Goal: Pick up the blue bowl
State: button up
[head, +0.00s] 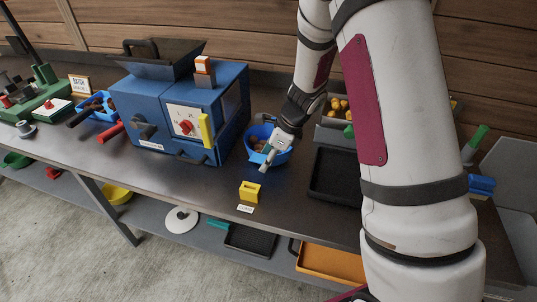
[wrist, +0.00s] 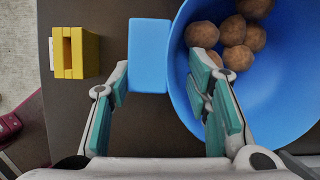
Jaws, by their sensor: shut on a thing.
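The blue bowl (head: 287,153) stands on the dark counter, right of the blue machine. Several round brown chestnuts lie in it. It also shows large at the right of the wrist view (wrist: 292,100), with a flat blue tab (wrist: 148,55) next to its rim. My gripper (head: 267,163) is at the bowl's near side. In the wrist view my gripper (wrist: 162,78) has one finger outside the wall and one inside, shut on the bowl's side. The finger pads stand well apart. The arm hides a little of the bowl in the head view.
A yellow block with an opening (head: 249,190) stands in front of the bowl, near the counter edge. The blue machine (head: 185,110) is close on the left. A black tray (head: 335,175) lies to the right, with a grey bin (head: 331,121) behind.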

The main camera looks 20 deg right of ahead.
jog(key=shift+r, duration=0.4)
jog(key=shift+c, duration=0.7)
jog(key=v, duration=0.2)
jog(key=shift+s+a+r, duration=0.1)
jog(key=shift+a+r, duration=0.05)
jog(key=shift+r, duration=0.25)
grip_shut()
jog(key=s+d+r, duration=0.1)
jog(key=s+d, duration=0.3)
jog(key=s, duration=1.1)
jog(key=shift+r, duration=0.1)
jog(key=o, duration=0.6)
grip_release()
grip_shut()
